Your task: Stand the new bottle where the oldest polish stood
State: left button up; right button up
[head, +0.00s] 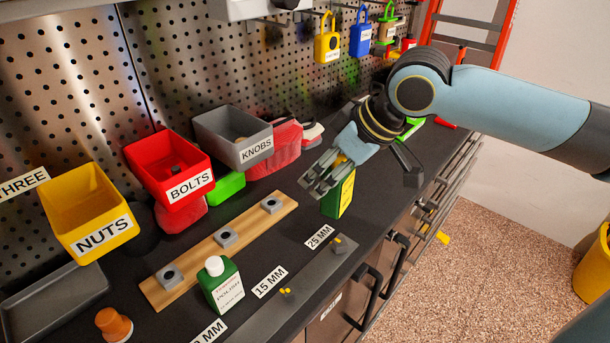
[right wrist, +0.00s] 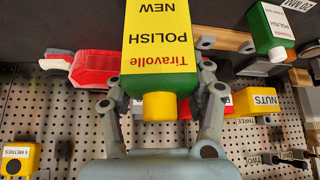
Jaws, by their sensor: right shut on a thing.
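The new bottle (head: 338,198) is green with a yellow label and a yellow cap. In the right wrist view its label (right wrist: 158,45) reads Tiravolle POLISH NEW. My right gripper (head: 326,174) is shut on it near the cap end, with a finger on each side in the right wrist view (right wrist: 160,100). The bottle is roughly upright, right of the wooden strip; I cannot tell whether its base touches the bench. Another green polish bottle (head: 223,287) with a white cap and white label stands by the 15 MM label. My left gripper is not in view.
A wooden strip (head: 225,250) with three grey holed blocks lies on the dark bench. Behind it are the NUTS (head: 88,210), BOLTS (head: 168,165) and KNOBS (head: 232,137) bins. An orange-brown object (head: 113,323) stands front left. Labels 15 MM and 25 MM (head: 319,237) line the front.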

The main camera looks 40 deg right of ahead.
jog(key=shift+s+d+r, duration=0.35)
jog(key=shift+d+r, duration=0.15)
jog(key=shift+d, duration=0.1)
